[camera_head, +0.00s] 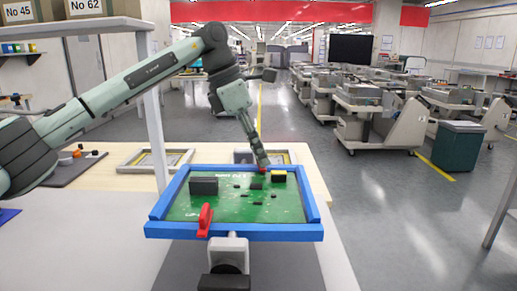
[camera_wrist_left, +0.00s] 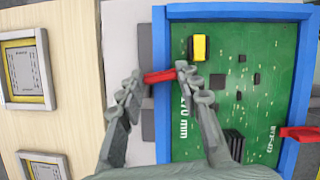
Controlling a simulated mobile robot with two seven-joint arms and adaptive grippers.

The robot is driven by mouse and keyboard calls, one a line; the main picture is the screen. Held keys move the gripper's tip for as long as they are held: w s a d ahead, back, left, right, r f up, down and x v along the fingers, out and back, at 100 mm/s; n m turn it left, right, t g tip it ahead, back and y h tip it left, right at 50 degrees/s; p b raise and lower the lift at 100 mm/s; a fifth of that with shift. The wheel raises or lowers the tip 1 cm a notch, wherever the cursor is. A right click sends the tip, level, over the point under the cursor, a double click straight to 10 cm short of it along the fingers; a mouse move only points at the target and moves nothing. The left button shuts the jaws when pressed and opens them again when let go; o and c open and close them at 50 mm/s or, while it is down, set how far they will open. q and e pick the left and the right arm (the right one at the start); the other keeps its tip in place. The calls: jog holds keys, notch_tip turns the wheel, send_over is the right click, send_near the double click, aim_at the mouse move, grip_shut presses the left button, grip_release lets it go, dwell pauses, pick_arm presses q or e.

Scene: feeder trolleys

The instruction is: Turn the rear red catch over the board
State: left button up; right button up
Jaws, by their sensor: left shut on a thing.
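The green circuit board (camera_head: 235,208) lies in a blue frame (camera_head: 234,232). My left gripper (camera_head: 262,167) reaches down to the frame's rear rail, and its fingertips hide most of the rear red catch (camera_head: 263,170). In the left wrist view, the rear red catch (camera_wrist_left: 159,76) lies crosswise over the blue rail, between the two fingers of my left gripper (camera_wrist_left: 158,78), which is shut on it. Its inner end is by the board's edge. My right gripper is out of view.
The board carries a black block (camera_head: 204,186) and a yellow part (camera_head: 279,176). Framed panels (camera_head: 155,159) lie on the wooden table behind. A shelf post (camera_head: 153,120) stands left of the frame. Trolleys (camera_head: 375,115) and a dark green bin (camera_head: 458,146) stand on the floor at right.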

pick_arm(q)
jog(key=shift+m+g, duration=0.4)
jog(key=shift+m, duration=0.6)
jog(key=o, duration=1.2)
jog(key=shift+c, duration=0.2)
jog(key=v, duration=1.2)
